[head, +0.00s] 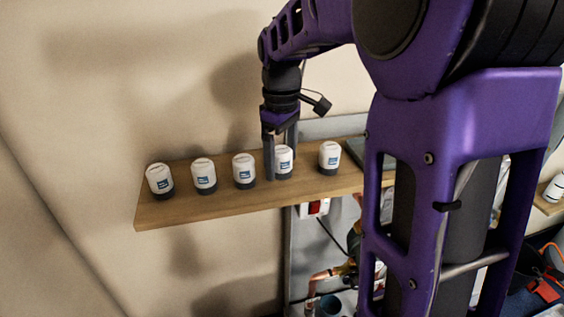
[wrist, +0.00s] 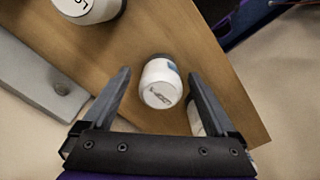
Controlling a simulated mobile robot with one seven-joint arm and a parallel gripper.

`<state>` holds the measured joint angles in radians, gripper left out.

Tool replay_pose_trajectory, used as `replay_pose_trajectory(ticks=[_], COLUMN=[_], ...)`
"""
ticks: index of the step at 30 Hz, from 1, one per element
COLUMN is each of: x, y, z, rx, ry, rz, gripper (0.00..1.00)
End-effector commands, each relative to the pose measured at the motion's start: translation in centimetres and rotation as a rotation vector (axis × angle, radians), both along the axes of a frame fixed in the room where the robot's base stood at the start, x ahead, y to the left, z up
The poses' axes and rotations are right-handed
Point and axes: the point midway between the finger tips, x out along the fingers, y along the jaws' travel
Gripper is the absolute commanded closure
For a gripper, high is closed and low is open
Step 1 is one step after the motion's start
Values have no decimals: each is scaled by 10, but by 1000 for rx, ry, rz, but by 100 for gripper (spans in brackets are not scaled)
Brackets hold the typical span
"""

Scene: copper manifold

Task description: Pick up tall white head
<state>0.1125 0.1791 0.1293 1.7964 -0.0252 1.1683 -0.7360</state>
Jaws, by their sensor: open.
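Several similar white heads with dark bases and blue labels stand in a row on the wooden shelf (head: 218,204); I cannot tell which is tallest. My gripper (head: 280,165) points down at the fourth white head from the left (head: 284,160), its fingers open around it. In the wrist view, that white head (wrist: 161,84) sits between the fingertips of my open gripper (wrist: 159,74), with a gap on each side. One finger partly covers the head in the head view.
Neighbouring white heads stand to the left (head: 244,168) and right (head: 330,157). In the wrist view, one neighbour (wrist: 88,8) is at upper left and another (wrist: 195,118) is partly behind the right finger. Copper pipework (head: 330,274) lies below the shelf.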

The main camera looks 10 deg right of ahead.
Motion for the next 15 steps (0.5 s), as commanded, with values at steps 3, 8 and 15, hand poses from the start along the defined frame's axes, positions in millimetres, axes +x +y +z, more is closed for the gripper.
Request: replay_pose_trajectory(ticks=[3, 8, 15], x=[0, 0, 0], y=[0, 0, 0], z=[-8, -9, -8], rx=[0, 0, 1], ry=[0, 0, -1], rz=[0, 0, 0], gripper=[8, 8, 42])
